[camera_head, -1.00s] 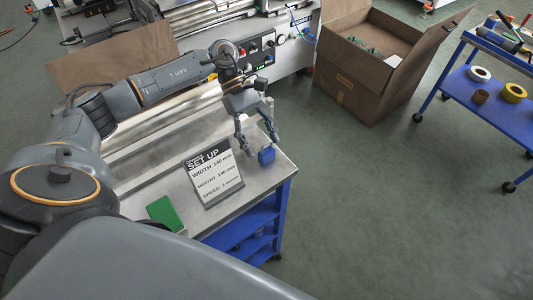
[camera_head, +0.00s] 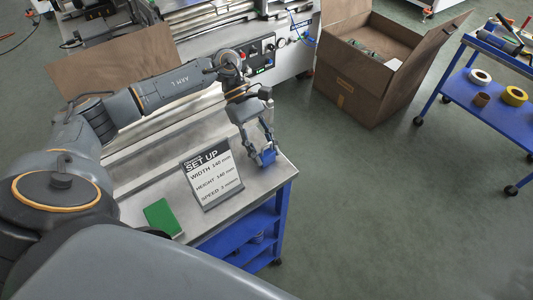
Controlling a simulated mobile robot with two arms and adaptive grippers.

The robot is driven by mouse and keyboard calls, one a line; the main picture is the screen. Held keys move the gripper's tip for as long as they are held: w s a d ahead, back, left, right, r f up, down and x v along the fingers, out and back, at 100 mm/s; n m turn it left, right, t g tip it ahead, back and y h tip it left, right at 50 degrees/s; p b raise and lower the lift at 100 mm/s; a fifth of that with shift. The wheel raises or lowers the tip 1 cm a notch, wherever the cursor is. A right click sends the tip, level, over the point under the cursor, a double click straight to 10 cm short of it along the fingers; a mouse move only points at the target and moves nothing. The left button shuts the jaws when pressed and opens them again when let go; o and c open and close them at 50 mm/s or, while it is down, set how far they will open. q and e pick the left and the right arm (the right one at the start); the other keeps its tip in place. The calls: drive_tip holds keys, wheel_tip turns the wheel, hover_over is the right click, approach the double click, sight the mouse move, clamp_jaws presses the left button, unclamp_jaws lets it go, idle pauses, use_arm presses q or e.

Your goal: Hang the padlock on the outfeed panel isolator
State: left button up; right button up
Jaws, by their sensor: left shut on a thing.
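The blue padlock (camera_head: 268,157) is on the metal bench top near its right corner. My left gripper (camera_head: 262,153) comes down over it from above, with its fingers closed around it. The padlock seems to be still at the height of the bench top; I cannot tell whether it touches it. The fingers hide part of the padlock. A machine panel (camera_head: 262,58) with buttons and knobs stands behind the bench; I cannot make out which part is the isolator. My right gripper is not in view.
A set-up sign (camera_head: 211,175) stands on the bench left of my gripper, with a green book-like object (camera_head: 162,216) nearer. An open cardboard box (camera_head: 365,85) is on the floor. A blue cart (camera_head: 490,98) holds tape rolls. The floor between is clear.

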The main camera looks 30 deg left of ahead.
sight(268, 150)
use_arm(q)
drive_tip(key=shift+r+p, duration=0.8)
drive_tip(key=shift+r, duration=1.75)
drive_tip(key=shift+w+d+r+n+t, duration=0.15)
drive_tip(key=shift+d+n+t, duration=0.1)
drive_tip(key=shift+n+t, duration=0.3)
drive_tip(key=shift+w+d+r+n+t, duration=0.1)
drive_tip(key=shift+d+n+t, duration=0.2)
drive_tip(key=shift+n, duration=0.35)
drive_tip(key=w+d+r+n+t+y, duration=0.2)
drive_tip(key=w+r+n+t+y, duration=0.1)
drive_tip(key=r+n, duration=0.5)
drive_tip(key=w+d+r+n+t+y, duration=0.2)
drive_tip(key=w+r+n+t+y, duration=0.2)
drive_tip(key=r+n+t, duration=0.3)
drive_tip(key=shift+d+r+n+y, duration=0.35)
drive_tip(key=shift+r+n+y, duration=0.35)
drive_tip(key=shift+n, duration=1.8)
drive_tip(key=shift+t, duration=0.25)
